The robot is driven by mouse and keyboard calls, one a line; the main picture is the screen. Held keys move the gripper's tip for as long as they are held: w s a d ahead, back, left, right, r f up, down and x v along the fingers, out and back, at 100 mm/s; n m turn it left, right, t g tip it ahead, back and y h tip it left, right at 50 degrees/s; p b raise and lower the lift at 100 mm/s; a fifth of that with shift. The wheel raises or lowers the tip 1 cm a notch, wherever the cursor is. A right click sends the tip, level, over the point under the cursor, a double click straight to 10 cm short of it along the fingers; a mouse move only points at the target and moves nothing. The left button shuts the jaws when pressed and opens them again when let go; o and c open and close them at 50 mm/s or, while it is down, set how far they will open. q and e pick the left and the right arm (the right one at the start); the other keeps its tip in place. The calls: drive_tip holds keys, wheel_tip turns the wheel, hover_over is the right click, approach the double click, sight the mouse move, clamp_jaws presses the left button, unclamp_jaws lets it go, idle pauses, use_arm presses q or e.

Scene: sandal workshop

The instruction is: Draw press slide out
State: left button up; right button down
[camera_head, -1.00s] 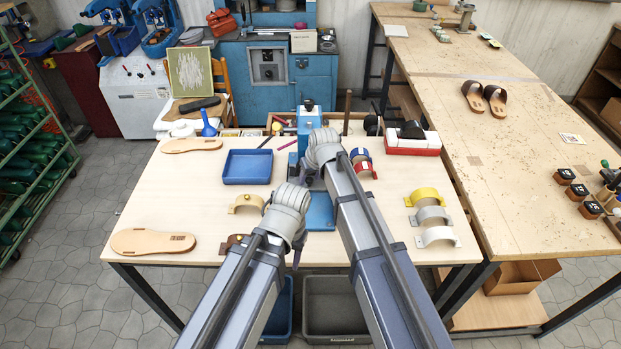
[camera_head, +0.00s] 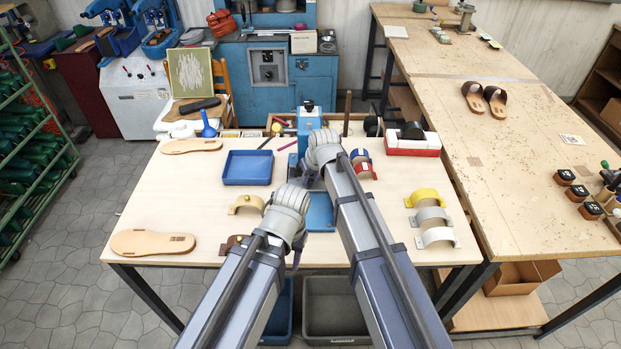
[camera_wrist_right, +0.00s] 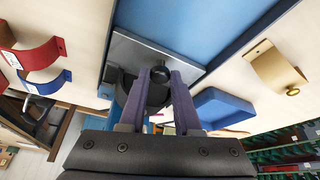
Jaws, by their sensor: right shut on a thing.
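The blue press (camera_head: 309,122) stands at the back middle of the table, beyond my right arm. Its blue base (camera_head: 320,212) runs toward the front of the table and also shows in the right wrist view (camera_wrist_right: 205,25). A grey metal slide plate (camera_wrist_right: 128,48) lies at the end of the blue base in that view. My right gripper (camera_wrist_right: 160,76) is shut on a dark round knob (camera_wrist_right: 160,73) at the plate. In the head view my right arm hides most of this grip. My left gripper (camera_head: 298,252) hangs low near the table's front; its fingers are mostly hidden.
A blue tray (camera_head: 247,168) lies left of the press. A tan strap form (camera_head: 246,204) and a sandal sole (camera_head: 152,243) lie on the left. Yellow, grey and white straps (camera_head: 437,237) lie on the right. A red-and-blue strap (camera_head: 363,164) is close to my right arm.

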drive_tip(key=shift+s, duration=0.1)
idle(0.5)
drive_tip(key=s, duration=1.3)
drive_tip(key=c, duration=0.6)
unclamp_jaws()
drive_tip(key=shift+w, duration=0.1)
drive_tip(key=p+v, duration=0.7)
drive_tip(key=shift+r, duration=0.35)
drive_tip(key=shift+f, duration=0.1)
